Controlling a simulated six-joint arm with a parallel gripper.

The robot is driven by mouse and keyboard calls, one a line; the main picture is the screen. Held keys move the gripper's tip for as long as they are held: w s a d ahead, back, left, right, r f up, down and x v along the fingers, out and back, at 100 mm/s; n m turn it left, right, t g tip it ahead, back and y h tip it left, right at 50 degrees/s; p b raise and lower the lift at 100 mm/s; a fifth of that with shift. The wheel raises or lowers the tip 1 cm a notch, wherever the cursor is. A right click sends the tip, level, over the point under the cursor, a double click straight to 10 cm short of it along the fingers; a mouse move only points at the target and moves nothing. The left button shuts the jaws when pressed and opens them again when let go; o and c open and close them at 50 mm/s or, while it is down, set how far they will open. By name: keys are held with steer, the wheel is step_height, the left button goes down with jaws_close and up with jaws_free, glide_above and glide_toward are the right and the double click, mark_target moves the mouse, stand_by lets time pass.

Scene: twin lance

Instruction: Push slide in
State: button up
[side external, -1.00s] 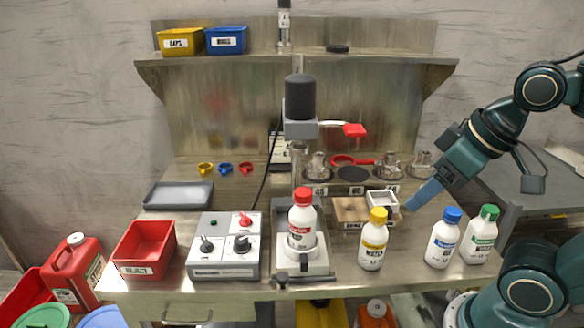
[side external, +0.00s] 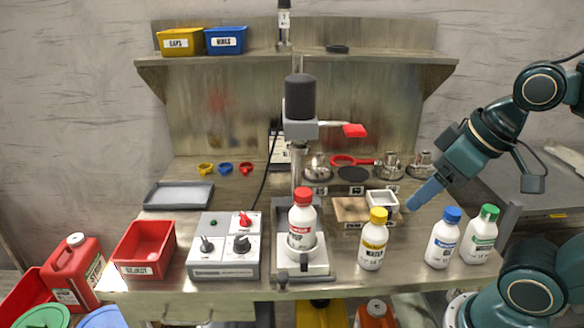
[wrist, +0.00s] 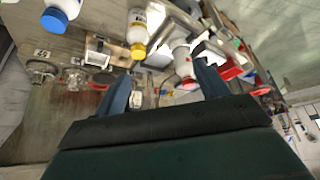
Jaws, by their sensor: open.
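A pale slide plate (side external: 316,268) sits at the front middle of the bench, below a dark-headed vertical press (side external: 300,98). A red-capped white bottle (side external: 302,222) stands upright on it. My gripper (side external: 408,207) is at the right, over the bench near a small white box (side external: 383,202), well apart from the slide. In the wrist view my gripper (wrist: 163,84) has its two blue fingers apart with nothing held. The slide cannot be made out clearly in that view.
A yellow-capped bottle (side external: 373,240) stands right of the slide. A blue-capped bottle (side external: 443,238) and a green-capped bottle (side external: 482,235) stand at the bench's right front. A control box (side external: 224,268) and a red bin (side external: 145,250) are left. A red-ended lever (side external: 354,130) sticks out rightward above.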

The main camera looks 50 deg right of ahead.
steer(key=shift+w, duration=0.1)
steer(key=c, duration=0.6)
steer(key=g, duration=0.6)
glide_above(283, 276)
step_height(283, 276, down, 6)
steer(key=shift+f, duration=0.1)
steer(key=shift+f, duration=0.15)
step_height(283, 276, down, 14)
steer(key=shift+r, duration=0.25)
